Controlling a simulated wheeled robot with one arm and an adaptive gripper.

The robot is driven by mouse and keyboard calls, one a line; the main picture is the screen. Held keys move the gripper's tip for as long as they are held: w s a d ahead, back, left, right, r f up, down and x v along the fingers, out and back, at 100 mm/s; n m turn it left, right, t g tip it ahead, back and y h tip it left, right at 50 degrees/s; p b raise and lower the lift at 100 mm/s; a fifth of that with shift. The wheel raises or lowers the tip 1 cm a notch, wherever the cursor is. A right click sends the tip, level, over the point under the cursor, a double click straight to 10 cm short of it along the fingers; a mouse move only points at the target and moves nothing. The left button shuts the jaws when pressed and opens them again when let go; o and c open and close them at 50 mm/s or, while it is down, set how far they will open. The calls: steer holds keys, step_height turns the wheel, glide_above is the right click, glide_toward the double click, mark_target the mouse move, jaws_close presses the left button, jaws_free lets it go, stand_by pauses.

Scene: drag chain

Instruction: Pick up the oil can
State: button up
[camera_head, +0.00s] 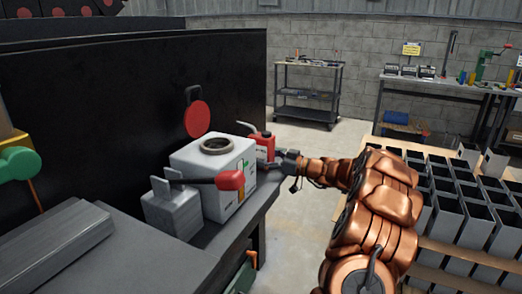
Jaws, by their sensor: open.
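The oil can appears to be the small red can (263,142) with a thin spout pointing left. It stands at the far end of the grey bench, just behind the white box-shaped container (214,163), which hides part of it. My copper-coloured arm reaches in from the right. My gripper (281,162) is open, at the can's right side and close to it. I cannot tell whether the fingers touch the can.
The white container has a round opening on top. A grey block (174,207) and a red-ended handle (230,180) are in front of it. A dark panel (120,110) rises behind the bench (205,265). Several grey bins (455,220) stand right of my arm.

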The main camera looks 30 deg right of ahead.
steer(key=shift+w+a, duration=0.4)
steer(key=shift+w, duration=0.2)
jaws_close()
stand_by(0.4)
